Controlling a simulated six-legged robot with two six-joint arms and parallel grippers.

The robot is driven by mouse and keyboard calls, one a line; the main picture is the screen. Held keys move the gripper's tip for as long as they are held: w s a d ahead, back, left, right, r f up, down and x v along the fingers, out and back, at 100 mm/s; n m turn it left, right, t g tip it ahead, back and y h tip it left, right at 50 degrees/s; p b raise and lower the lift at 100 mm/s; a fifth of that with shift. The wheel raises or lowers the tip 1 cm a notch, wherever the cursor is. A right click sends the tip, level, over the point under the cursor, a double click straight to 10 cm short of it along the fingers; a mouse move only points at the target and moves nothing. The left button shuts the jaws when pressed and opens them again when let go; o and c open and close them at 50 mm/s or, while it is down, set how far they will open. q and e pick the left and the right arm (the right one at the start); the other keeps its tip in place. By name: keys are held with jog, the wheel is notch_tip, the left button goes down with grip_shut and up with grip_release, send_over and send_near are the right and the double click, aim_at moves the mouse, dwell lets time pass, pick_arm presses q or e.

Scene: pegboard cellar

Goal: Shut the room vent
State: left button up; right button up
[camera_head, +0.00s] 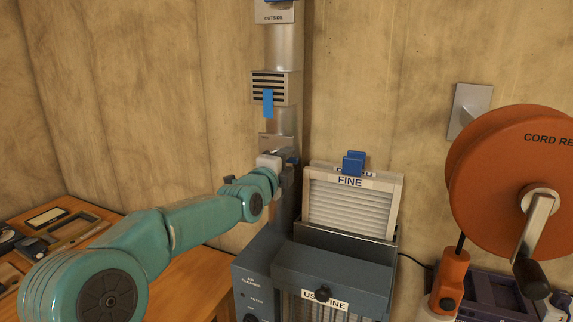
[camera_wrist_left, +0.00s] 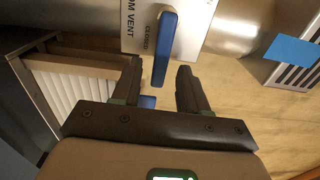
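The room vent's white plate (camera_wrist_left: 194,12) shows in the left wrist view, with part of the label "ROOM VENT" and the word "CLOSED". A blue lever (camera_wrist_left: 165,45) on it lies beside the word "CLOSED". My left gripper (camera_wrist_left: 159,72) is open, with the lever's free end between its fingertips in the picture; I see no grip on it. In the head view the left gripper (camera_head: 286,172) is at the duct, hiding most of the plate (camera_head: 277,140). Only a bit of blue shows beside it. My right gripper is not in view.
A louvred grille (camera_head: 270,85) with a blue strip sits above on the duct, below an "OUTSIDE" plate (camera_head: 275,14). The filter marked "FINE" (camera_head: 350,210) stands in the air cleaner (camera_head: 345,268) close right of my gripper. An orange cord reel (camera_head: 500,180) is at right.

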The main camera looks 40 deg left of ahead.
pick_arm(q)
jog(key=shift+s+d, duration=0.15)
jog(key=shift+s, duration=0.2)
jog(key=b+v, duration=0.3)
jog(key=v, duration=1.2)
jog(key=shift+s, duration=0.35)
jog(key=shift+f, duration=0.15)
